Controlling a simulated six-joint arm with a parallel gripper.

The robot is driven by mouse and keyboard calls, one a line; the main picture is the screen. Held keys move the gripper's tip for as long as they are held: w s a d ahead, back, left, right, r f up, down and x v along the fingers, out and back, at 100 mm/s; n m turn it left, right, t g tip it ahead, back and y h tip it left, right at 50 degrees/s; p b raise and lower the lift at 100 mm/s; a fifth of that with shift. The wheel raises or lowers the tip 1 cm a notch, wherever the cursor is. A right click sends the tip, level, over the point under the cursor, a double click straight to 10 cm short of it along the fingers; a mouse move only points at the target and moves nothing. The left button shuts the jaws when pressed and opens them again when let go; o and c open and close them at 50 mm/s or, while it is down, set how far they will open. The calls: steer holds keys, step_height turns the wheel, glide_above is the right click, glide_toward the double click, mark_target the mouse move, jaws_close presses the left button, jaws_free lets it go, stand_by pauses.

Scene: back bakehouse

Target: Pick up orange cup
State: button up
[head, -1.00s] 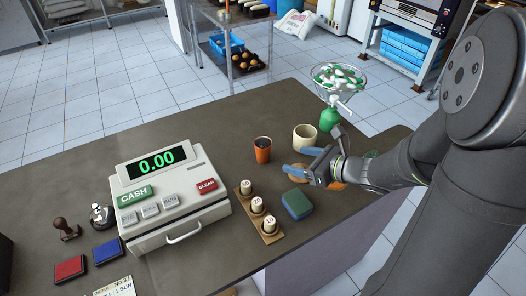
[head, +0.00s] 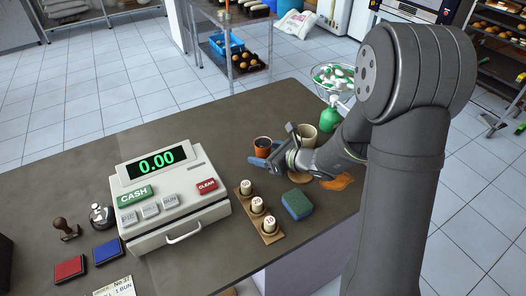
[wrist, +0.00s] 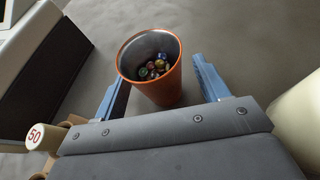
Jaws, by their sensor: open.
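The orange cup (head: 263,146) stands upright on the dark counter, right of the cash register. In the wrist view the orange cup (wrist: 164,88) shows a grey inside with several small colourful round things in it. My gripper (head: 263,160) is low over the counter at the cup. In the wrist view its two blue fingers (wrist: 158,92) are apart, one on each side of the cup, with a visible gap on the right. Whether the left finger touches the cup I cannot tell.
A cream cup (head: 306,136) stands close to the right of my gripper. The cash register (head: 168,190) is to the left. A wooden strip with numbered pegs (head: 258,222) and a green-and-blue sponge (head: 297,204) lie in front. A green dispenser (head: 329,121) stands behind.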

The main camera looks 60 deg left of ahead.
steer(key=shift+s+a+f, duration=0.1)
steer(key=shift+s+a, duration=0.05)
steer(key=shift+a, duration=0.2)
steer(key=c, duration=1.1)
